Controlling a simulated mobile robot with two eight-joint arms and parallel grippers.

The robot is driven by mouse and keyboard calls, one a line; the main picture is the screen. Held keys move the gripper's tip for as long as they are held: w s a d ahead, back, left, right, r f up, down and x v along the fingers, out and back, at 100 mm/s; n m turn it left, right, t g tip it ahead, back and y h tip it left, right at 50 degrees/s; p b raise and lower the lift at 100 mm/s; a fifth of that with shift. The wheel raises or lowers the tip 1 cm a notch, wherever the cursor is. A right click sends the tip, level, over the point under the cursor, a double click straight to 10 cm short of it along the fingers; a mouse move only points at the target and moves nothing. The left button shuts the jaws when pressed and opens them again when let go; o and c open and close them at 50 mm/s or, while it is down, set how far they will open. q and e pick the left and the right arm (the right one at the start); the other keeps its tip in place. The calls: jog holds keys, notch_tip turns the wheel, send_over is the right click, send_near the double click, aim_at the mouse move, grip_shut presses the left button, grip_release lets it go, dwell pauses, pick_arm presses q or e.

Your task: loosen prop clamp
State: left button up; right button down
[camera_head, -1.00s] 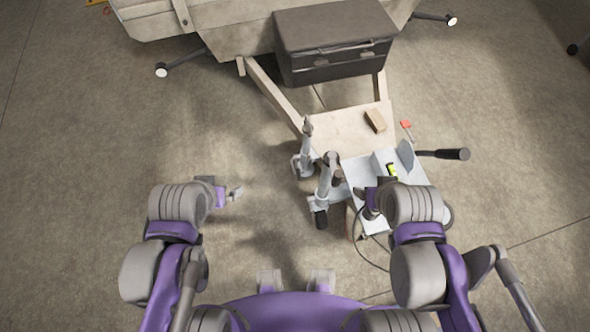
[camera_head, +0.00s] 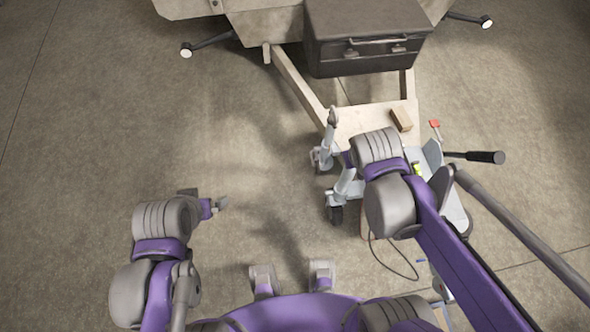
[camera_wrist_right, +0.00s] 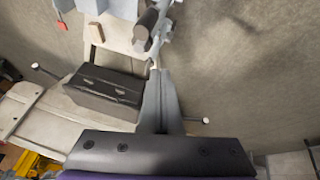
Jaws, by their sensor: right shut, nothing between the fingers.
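The grey metal prop-wheel assembly (camera_head: 346,186) stands beside the trailer's drawbar, with two small dark wheels on the floor and an upright post (camera_head: 331,120). I cannot single out the clamp itself for certain. In the right wrist view a dark handle (camera_wrist_right: 145,24) and grey metal parts (camera_wrist_right: 167,22) show at the top. My right gripper (camera_wrist_right: 156,72) is shut and empty, its tips just below those parts in the picture; contact cannot be judged. In the head view my right arm covers part of the assembly. My left gripper (camera_head: 219,203) is over bare floor at left, away from the assembly.
A dark toolbox (camera_head: 365,35) sits on the trailer frame (camera_head: 293,80). A wooden block (camera_head: 401,118) lies on the pale board. A red-tipped item (camera_head: 434,125) and a black-handled lever (camera_head: 485,157) are at right. A cable (camera_head: 388,268) loops near the floor. Floor at left is clear.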

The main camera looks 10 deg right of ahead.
jog(key=w+a+f+n+h+b, duration=0.2)
jog(key=w+f+n+b, duration=0.25)
jog(key=w+f, duration=0.7)
jog(key=w+a+f+n+h+b, duration=0.1)
jog(key=w+f+n+h+b, duration=0.15)
jog(key=w+f+b, duration=0.9)
notch_tip(320, 180, down, 19)
jog(key=a+n+t, duration=0.1)
jog(key=a+n, duration=0.2)
jog(key=n+t+h+b, duration=0.1)
jog(key=n+h+b, duration=0.2)
jog(key=b, duration=0.1)
send_near(318, 161)
notch_tip(318, 161, down, 4)
jog(key=s+a, duration=0.2)
pick_arm(q)
notch_tip(318, 161, down, 23)
jog(key=shift+a+f+g, duration=0.15)
jog(key=shift+a+g, duration=0.05)
jog(key=shift+g, duration=0.2)
pick_arm(e)
jog(key=shift+r, duration=0.25)
jog(key=shift+w, duration=0.1)
pick_arm(q)
jog(key=shift+b+x, duration=0.95)
jog(key=shift+b, duration=0.3)
pick_arm(e)
jog(key=x, duration=1)
jog(key=shift+w+a, duration=0.15)
jog(key=shift+a, duration=0.05)
